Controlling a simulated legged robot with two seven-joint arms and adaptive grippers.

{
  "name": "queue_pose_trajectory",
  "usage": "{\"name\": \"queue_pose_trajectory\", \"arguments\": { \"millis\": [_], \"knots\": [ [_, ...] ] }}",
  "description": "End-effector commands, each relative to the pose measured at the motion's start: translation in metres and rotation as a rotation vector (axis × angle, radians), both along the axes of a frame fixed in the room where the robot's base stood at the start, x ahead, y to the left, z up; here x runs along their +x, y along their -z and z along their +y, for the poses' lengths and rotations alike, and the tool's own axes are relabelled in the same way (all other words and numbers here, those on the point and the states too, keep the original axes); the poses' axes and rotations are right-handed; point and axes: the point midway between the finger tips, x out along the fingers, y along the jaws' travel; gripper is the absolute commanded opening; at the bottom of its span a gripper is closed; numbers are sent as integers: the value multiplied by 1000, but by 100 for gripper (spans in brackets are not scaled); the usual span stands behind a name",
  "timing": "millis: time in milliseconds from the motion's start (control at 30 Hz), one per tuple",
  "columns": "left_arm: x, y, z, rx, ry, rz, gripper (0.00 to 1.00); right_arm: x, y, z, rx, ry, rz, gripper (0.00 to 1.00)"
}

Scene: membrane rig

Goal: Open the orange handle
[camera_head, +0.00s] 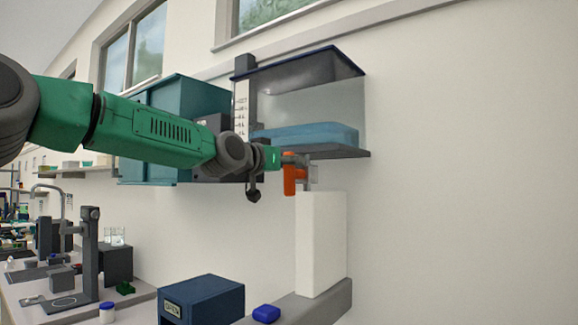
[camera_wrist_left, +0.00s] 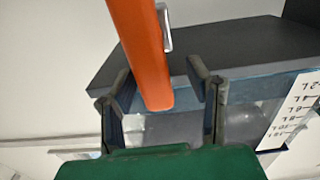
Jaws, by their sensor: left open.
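My left gripper (camera_head: 293,160) is at the handle, under the tank's dark shelf, and partly hidden in the head view. In the wrist view my left gripper (camera_wrist_left: 158,82) is open, with visible gaps on both sides of the handle. I cannot tell whether a finger touches it. My right gripper is not in view.
A white block (camera_head: 321,245) stands on a grey ledge below the handle. A teal box (camera_head: 165,110) is on the wall behind my arm. A dark blue box (camera_head: 202,299) and a small blue item (camera_head: 266,314) are lower down. The wall at right is bare.

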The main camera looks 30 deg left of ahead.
Motion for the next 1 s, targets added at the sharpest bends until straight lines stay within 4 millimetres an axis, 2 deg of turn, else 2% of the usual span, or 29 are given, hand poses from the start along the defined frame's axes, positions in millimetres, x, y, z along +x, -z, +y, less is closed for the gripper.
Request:
{"name": "queue_pose_trajectory", "arguments": {
  "millis": [167,400,600,1000],
  "knots": [
    [0,-16,-1,1,0,-5,45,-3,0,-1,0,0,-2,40],
    [2,-61,1,2,-2,-3,45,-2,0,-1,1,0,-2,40],
    [3,-89,2,0,0,1,45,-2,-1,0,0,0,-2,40],
    [3,-97,3,-2,0,3,45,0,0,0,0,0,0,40]
  ]
}}
